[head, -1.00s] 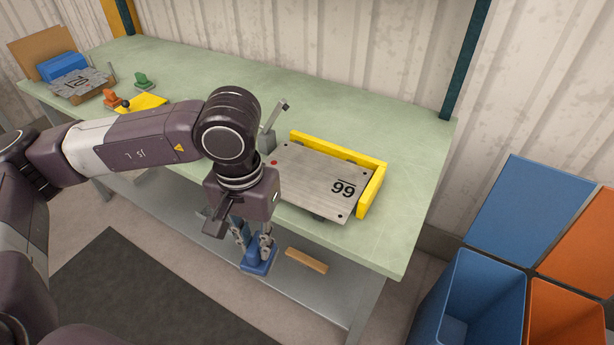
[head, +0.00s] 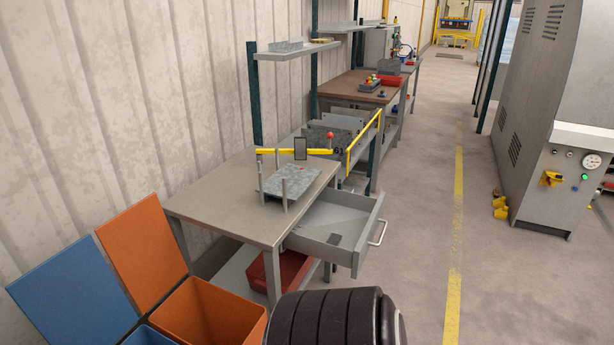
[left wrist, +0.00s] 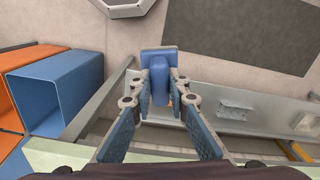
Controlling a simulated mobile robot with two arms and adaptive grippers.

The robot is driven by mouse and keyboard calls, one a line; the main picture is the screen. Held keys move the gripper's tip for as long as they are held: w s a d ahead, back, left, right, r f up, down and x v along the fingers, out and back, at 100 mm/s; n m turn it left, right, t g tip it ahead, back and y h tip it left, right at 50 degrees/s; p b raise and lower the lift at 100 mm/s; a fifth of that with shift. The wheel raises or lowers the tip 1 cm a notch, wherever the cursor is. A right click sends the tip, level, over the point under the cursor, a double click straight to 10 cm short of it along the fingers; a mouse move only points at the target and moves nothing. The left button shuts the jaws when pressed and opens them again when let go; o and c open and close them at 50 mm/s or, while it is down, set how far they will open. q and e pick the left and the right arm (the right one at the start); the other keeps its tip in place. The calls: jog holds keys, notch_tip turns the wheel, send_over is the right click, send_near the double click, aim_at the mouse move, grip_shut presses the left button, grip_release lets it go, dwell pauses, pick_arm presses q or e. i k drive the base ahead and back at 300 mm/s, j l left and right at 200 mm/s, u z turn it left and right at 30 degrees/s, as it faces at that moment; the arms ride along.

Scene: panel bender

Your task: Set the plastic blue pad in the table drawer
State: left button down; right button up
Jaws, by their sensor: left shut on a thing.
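The blue plastic pad (left wrist: 160,75), a flat square base with a raised grip, is in the left wrist view between the fingers of my left gripper (left wrist: 160,88). The gripper is shut on its raised grip. In the head view the table drawer (head: 322,216) is pulled out from the grey table (head: 222,205), with its handle facing right. A small dark flat piece lies inside the drawer. The pad, my left gripper and my right gripper are not in the head view.
A metal plate (head: 290,182) stands among posts on the grey table. A red bin (head: 290,270) sits on the shelf below. Orange (head: 215,315) and blue bins stand at the lower left. The floor right of the drawer is open up to a large grey machine (head: 560,110).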

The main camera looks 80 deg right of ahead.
aim_at(330, 224)
jog(key=l+z, duration=0.2)
jog(key=z, duration=0.25)
jog(key=l+z, duration=0.25)
jog(key=z, duration=0.2)
jog(key=l+z, duration=0.15)
jog(key=l, duration=0.3)
jog(key=i+l+z, duration=0.1)
jog(key=l, duration=0.35)
jog(key=i+l+z, duration=0.15)
jog(key=l, duration=0.25)
jog(key=i+l+z, duration=0.15)
jog(key=l, duration=0.3)
jog(key=i+l+z, duration=0.1)
jog(key=l, duration=0.3)
jog(key=i+l, duration=0.15)
jog(key=l, duration=0.25)
jog(key=i+l, duration=0.2)
jog(key=l, duration=0.2)
jog(key=i+l, duration=0.15)
jog(key=l, duration=0.25)
jog(key=i+l, duration=0.2)
jog(key=l, duration=0.2)
